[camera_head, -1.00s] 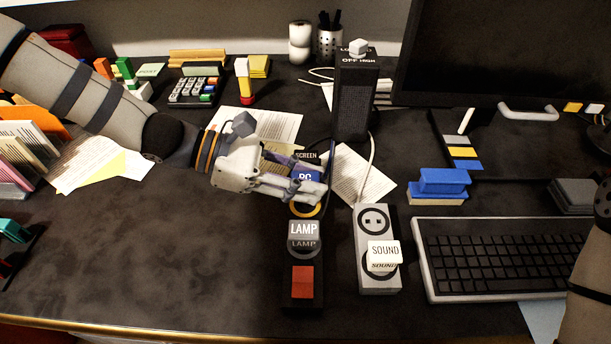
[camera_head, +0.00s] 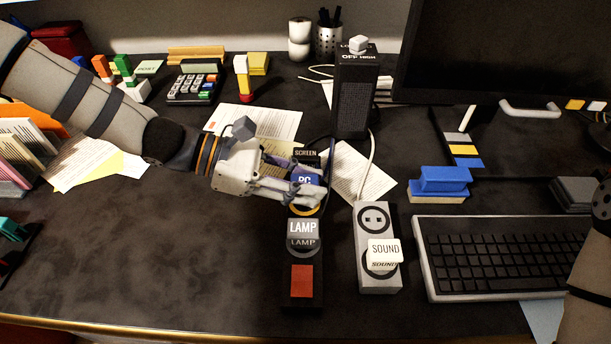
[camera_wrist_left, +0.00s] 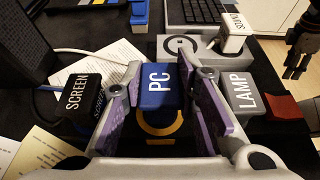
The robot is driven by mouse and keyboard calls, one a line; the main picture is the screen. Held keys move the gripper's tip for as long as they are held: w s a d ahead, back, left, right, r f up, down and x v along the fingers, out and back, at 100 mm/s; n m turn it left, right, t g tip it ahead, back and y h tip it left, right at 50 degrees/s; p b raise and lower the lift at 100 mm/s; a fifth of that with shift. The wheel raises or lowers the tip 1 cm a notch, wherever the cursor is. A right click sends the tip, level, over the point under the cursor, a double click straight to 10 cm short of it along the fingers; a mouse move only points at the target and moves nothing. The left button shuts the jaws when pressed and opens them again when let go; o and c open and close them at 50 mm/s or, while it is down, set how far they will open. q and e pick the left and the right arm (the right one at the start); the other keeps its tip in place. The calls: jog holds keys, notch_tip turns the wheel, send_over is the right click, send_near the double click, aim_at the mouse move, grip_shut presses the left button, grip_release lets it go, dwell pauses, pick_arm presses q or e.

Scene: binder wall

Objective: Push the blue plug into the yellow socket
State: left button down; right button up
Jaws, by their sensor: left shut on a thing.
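The blue plug (camera_head: 305,179), labelled PC, is between the fingers of my left gripper (camera_head: 308,189), which is shut on it. In the left wrist view the blue plug (camera_wrist_left: 157,85) sits between the purple finger pads. The yellow socket (camera_head: 302,211) is a yellow ring on the black power strip, partly hidden under the fingers. In the left wrist view the yellow socket (camera_wrist_left: 160,124) shows just below the plug. I cannot tell whether the plug touches it. A dark gripper-like part, apparently my right gripper (camera_wrist_left: 298,62), shows at the wrist view's right edge; its opening is unclear.
The LAMP plug (camera_head: 303,231) stands on the strip in front, near a red switch (camera_head: 302,281). The SCREEN plug (camera_head: 306,153) is just behind. A grey strip (camera_head: 375,284) with the SOUND plug (camera_head: 384,252) lies to the right. The desk at left front is clear.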

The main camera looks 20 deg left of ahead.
pick_arm(q)
jog(key=shift+f, duration=0.7)
jog(key=c, duration=1.2)
grip_release()
jog(key=v, duration=1.2)
jog(key=shift+r, duration=0.1)
